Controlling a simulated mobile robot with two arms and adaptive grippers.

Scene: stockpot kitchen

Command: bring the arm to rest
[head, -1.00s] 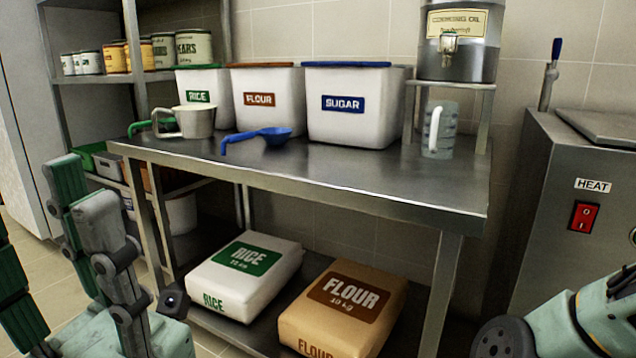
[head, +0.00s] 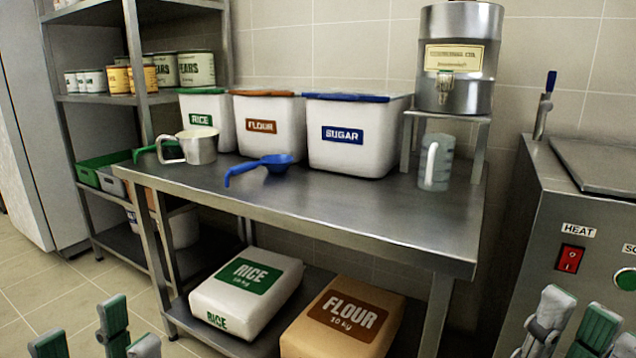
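My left gripper (head: 96,332) shows at the bottom left edge of the head view. Its grey and green fingers point up and stand apart, with nothing between them. My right gripper (head: 584,318) shows at the bottom right edge, in front of the steel heating unit. Its fingers also point up, spread and empty. The palms and most of both arms are below the picture. Both grippers appear clear of the steel table (head: 350,205) and its goods.
Rice (head: 240,300) and flour (head: 345,325) sacks lie below. The heating unit (head: 590,210) stands right.

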